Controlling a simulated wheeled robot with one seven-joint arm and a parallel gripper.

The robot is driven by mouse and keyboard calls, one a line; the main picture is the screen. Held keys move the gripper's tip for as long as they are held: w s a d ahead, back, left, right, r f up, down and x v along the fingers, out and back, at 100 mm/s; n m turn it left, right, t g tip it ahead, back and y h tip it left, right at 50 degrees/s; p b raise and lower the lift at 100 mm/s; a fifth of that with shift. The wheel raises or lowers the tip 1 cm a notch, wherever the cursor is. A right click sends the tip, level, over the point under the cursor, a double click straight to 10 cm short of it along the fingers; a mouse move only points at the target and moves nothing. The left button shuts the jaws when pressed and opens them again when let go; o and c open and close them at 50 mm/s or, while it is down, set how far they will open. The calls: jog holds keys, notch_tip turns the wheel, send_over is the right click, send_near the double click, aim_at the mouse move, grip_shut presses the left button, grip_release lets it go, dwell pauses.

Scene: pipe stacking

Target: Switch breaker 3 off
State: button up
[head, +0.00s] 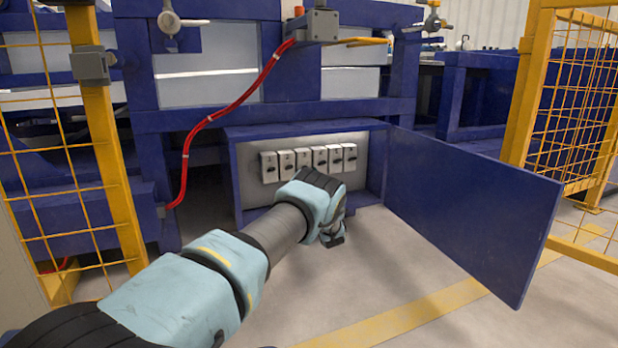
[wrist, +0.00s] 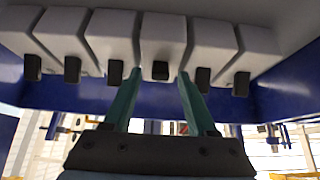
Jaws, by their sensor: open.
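A row of several white breakers with small dark levers is mounted in a low blue cabinet (head: 235,180). Breaker 3, counted from the left, is in the head view (head: 303,155); its number is not readable. In the wrist view, which seems upside down, the breaker facing my gripper (wrist: 159,76) is fourth from the left (wrist: 163,35). This would match breaker 3. My gripper is open, its two teal fingers on either side of that breaker's dark lever (wrist: 160,70). I cannot tell whether they touch it.
The blue cabinet door (head: 465,210) stands wide open to the right. A red hose (head: 232,108) hangs to the left above the cabinet. Yellow mesh fences stand at left (head: 105,150) and right (head: 535,80). The floor before the cabinet is clear.

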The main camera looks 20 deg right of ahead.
jog(key=p+v, duration=0.5)
jog(key=v, duration=0.5)
jog(key=shift+s+f, duration=0.25)
jog(key=shift+s, duration=0.1)
jog(key=shift+d, duration=0.1)
